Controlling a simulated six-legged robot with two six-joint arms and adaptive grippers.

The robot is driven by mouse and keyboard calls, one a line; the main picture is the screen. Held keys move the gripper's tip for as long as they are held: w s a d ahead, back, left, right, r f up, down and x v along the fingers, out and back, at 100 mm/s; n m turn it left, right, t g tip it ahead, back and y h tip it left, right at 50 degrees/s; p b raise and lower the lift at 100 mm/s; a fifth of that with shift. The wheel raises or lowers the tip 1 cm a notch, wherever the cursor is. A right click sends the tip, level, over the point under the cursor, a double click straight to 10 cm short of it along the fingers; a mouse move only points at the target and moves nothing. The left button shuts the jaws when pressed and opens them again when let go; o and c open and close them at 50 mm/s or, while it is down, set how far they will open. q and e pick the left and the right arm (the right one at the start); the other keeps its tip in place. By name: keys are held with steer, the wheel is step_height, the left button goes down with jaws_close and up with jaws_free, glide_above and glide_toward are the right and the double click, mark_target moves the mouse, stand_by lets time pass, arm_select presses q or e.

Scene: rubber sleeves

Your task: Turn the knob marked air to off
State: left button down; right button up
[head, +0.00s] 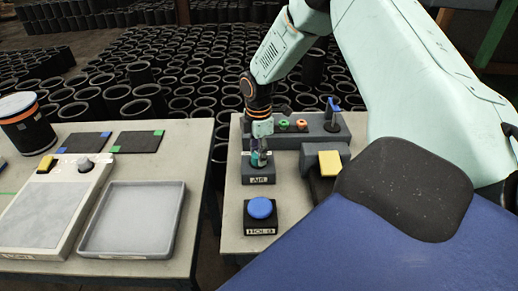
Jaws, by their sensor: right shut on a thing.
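The knob marked air (259,159) stands on a dark box (260,174) with an "AIR" label on its front, on the right table. My right gripper (260,157) reaches down from above and is shut on the knob. The fingers hide much of the knob, so I cannot tell which way it points. My left gripper is not in the head view.
A blue button (260,208) on a black base sits in front of the air box. A yellow block (329,162) is to its right. A panel (320,130) with small coloured buttons and a blue-topped lever stands behind. An empty grey tray (133,217) lies on the left table.

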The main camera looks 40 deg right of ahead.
steer(key=o, duration=0.7)
steer(key=shift+a, duration=0.1)
steer(key=o, duration=0.5)
steer(key=shift+c, duration=0.2)
step_height(320, 180, up, 12)
